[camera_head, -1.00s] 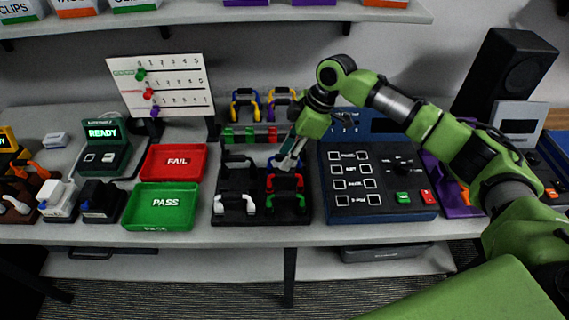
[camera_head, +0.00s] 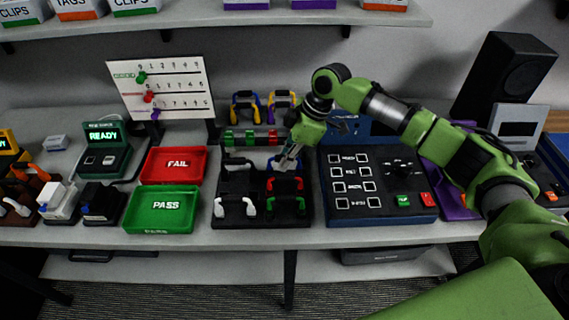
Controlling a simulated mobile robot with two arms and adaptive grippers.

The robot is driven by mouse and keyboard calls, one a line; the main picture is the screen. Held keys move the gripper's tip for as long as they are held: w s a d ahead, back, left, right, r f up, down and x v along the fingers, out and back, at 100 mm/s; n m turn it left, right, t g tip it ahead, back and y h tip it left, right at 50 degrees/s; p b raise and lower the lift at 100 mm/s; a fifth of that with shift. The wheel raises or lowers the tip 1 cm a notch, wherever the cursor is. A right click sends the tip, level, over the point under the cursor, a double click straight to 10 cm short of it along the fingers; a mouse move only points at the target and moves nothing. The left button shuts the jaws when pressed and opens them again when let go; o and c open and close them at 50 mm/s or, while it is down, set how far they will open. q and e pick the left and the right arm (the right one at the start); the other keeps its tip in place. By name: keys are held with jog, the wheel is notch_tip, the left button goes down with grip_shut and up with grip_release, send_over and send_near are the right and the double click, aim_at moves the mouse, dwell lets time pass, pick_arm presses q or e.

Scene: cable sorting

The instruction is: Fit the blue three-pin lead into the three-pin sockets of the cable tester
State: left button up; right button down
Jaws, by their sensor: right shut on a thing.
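The blue three-pin lead (camera_head: 271,158) is in the back right of the black lead tray (camera_head: 262,220), mostly hidden by my right gripper. My right gripper (camera_head: 286,164) points down at it and is shut on it. The lead still appears to be at its place in the tray. The cable tester (camera_head: 409,181) is the dark blue-edged panel just right of the tray. Its sockets stand in two columns of white-framed squares, with the three-pin pair (camera_head: 357,203) in the bottom row. My left gripper is out of view.
Black, white, red and green leads share the tray. Red FAIL (camera_head: 176,166) and green PASS (camera_head: 160,209) trays lie to its left. Behind stand a rack with blue and yellow leads (camera_head: 262,105) and a peg scoreboard (camera_head: 165,85). A shelf hangs above.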

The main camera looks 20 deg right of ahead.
notch_tip(320, 180, up, 9)
jog(key=shift+b, duration=0.7)
jog(key=shift+r+p, duration=0.45)
jog(key=shift+r, duration=0.15)
notch_tip(320, 180, up, 2)
jog(key=p, duration=0.3)
jog(key=shift+r, duration=0.1)
